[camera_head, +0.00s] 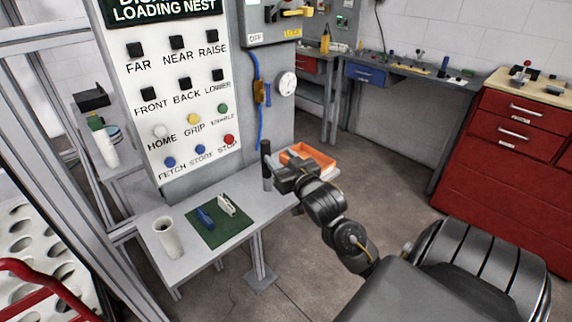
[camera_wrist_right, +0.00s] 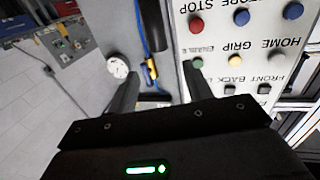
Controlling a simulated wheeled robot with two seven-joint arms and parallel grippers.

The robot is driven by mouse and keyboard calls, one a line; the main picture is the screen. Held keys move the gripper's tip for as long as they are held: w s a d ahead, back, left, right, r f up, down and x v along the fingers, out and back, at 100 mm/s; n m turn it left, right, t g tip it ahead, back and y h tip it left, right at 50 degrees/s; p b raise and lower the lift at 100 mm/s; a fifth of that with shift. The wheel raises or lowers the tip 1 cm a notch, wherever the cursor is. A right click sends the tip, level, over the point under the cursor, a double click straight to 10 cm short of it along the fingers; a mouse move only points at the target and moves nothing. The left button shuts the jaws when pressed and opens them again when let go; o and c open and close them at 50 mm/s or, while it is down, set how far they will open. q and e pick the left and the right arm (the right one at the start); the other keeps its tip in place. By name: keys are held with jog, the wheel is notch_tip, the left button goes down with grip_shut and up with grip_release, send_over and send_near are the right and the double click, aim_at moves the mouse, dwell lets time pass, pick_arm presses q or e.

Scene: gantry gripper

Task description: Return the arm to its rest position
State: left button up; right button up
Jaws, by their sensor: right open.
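My right arm reaches in from the lower right in the head view. Its black right gripper (camera_head: 270,166) is over the right part of the grey shelf, in front of the grey column beside the button panel. In the right wrist view the two fingers of the gripper (camera_wrist_right: 160,82) stand apart with nothing between them. The white button panel (camera_head: 172,105) carries black, white, yellow, green, blue and red buttons. It shows upside down at the right of the wrist view (camera_wrist_right: 262,50). The gripper is apart from the buttons. My left gripper is not in view.
The shelf (camera_head: 180,262) holds a pale cup (camera_head: 167,238), a green mat (camera_head: 212,238) with a blue and a white item, and an orange tray (camera_head: 318,157) close behind the gripper. A red drawer cabinet (camera_head: 480,165) stands at right. Floor between them is clear.

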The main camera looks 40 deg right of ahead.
jog(key=shift+v, duration=1)
jog(key=shift+f, duration=0.1)
